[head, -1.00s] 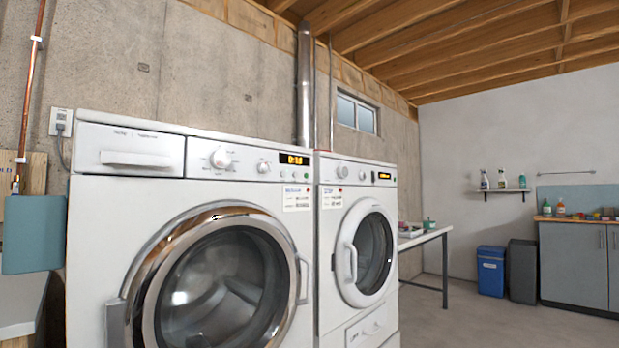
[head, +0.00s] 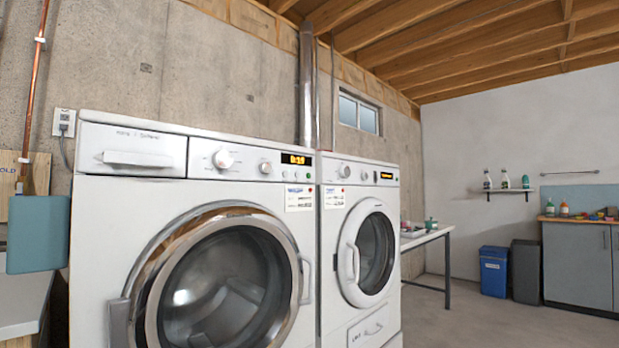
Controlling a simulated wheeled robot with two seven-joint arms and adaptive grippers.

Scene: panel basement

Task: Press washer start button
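The washer (head: 95,240) is the large white front-loader at the left centre, with a chrome-ringed round glass door (head: 225,285) that looks shut. Its control panel (head: 240,162) runs along the top front, with a detergent drawer (head: 132,150), a large dial (head: 223,159), a smaller knob (head: 265,168) and a lit orange display (head: 297,159). Small round buttons (head: 297,175) sit just below the display, one of them greenish; their labels are too small to read. Neither of my grippers shows in the head view.
A second white front-loading machine (head: 335,290) stands close against the washer's right side. A table (head: 430,238) is beyond it. Blue (head: 493,270) and dark (head: 526,272) bins and a grey cabinet (head: 577,262) line the far wall. Open floor (head: 470,325) lies at the right.

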